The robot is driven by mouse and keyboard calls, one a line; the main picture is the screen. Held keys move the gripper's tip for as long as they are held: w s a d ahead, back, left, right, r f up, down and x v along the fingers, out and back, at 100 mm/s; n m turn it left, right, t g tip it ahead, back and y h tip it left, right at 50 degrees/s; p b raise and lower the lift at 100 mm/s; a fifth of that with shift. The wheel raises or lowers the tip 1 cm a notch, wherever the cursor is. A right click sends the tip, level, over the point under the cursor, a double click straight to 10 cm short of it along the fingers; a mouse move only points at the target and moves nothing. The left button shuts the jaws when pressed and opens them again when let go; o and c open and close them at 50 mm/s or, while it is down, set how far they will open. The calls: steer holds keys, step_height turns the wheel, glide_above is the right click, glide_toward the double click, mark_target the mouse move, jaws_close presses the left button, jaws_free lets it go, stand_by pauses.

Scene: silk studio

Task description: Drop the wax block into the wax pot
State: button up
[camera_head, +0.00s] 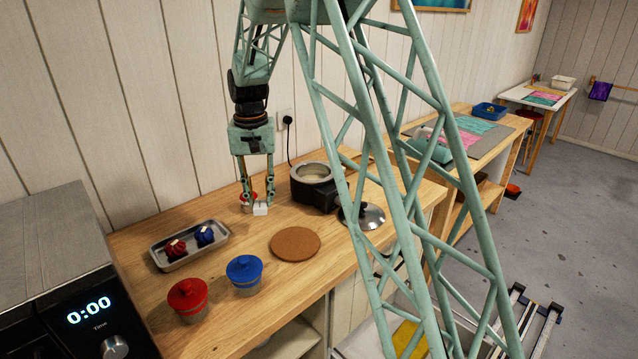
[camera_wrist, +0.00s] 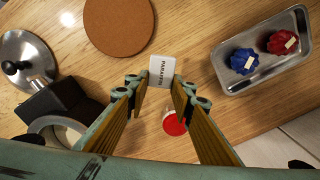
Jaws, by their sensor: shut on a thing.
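A small white wax block (camera_head: 260,209) is held between the fingertips of my gripper (camera_head: 259,203). In the wrist view the wax block (camera_wrist: 161,71) shows a label that reads as paraffin, and my gripper (camera_wrist: 157,88) is shut on it. The block is over the wooden counter; its exact height is hard to tell. The wax pot (camera_head: 314,172) is a dark round pot with a pale open rim, to the right of my gripper and apart from it. The pot's rim (camera_wrist: 58,128) is at the lower left of the wrist view, partly hidden by my gripper.
A round cork mat (camera_head: 296,243) is in front. A metal tray (camera_head: 172,266) holds a red and a blue piece. Red (camera_head: 188,298) and blue (camera_head: 244,272) lidded jars stand at the front. A small red-topped container (camera_wrist: 174,124) sits behind my gripper.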

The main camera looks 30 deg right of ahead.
steer(key=w+d+r+m+p, duration=0.2)
steer(key=w+d+p, duration=0.1)
steer(key=d+p, duration=0.4)
steer(key=w+d+r+m+p, duration=0.2)
steer(key=d+r+m+p, duration=0.1)
steer(key=d+p, duration=0.4)
steer(key=w+d+r+m+p, duration=0.3)
steer(key=d+p, duration=0.4)
steer(key=d, duration=0.4)
steer(key=shift+w+p, duration=0.35)
steer(key=shift+d+r, duration=0.1)
steer(key=shift+f+b, duration=0.9)
steer(key=shift+f, duration=2.1)
steer(key=o, duration=0.9)
